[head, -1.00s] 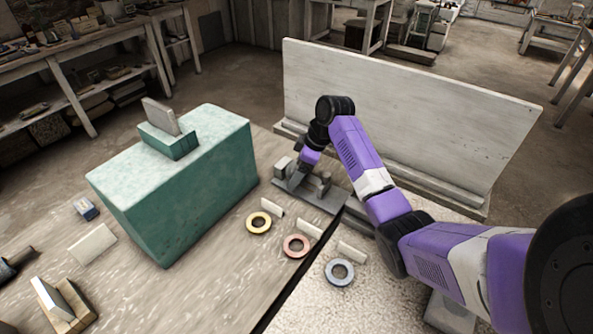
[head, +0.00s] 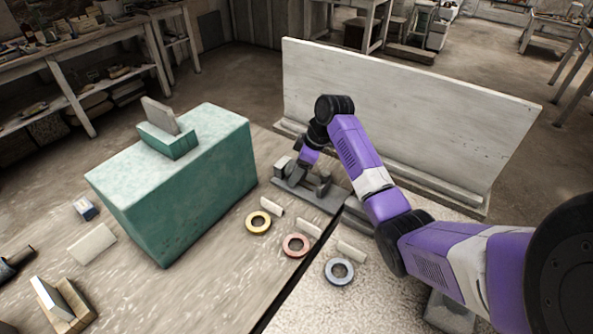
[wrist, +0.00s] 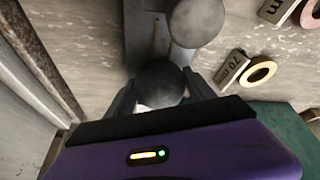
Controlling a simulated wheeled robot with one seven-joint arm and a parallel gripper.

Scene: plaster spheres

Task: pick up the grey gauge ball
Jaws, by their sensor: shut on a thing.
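In the wrist view a dark grey ball (wrist: 161,83), which I take for the grey gauge ball, sits between the two fingers of my gripper (wrist: 163,98). The fingers are shut on its sides. A paler grey round piece (wrist: 195,22) lies just beyond it, over the grey stand (wrist: 140,40). In the head view my gripper (head: 300,168) is low over the grey stand (head: 302,195), at the foot of the white board. The ball cannot be made out clearly there. I cannot tell whether it is clear of the stand.
A green block (head: 195,190) stands left of the stand. A white upright board (head: 400,120) is close behind. Yellow (head: 258,222), red (head: 296,245) and blue-grey (head: 339,271) rings with label blocks lie in front. A dark gap (head: 290,300) splits the table top.

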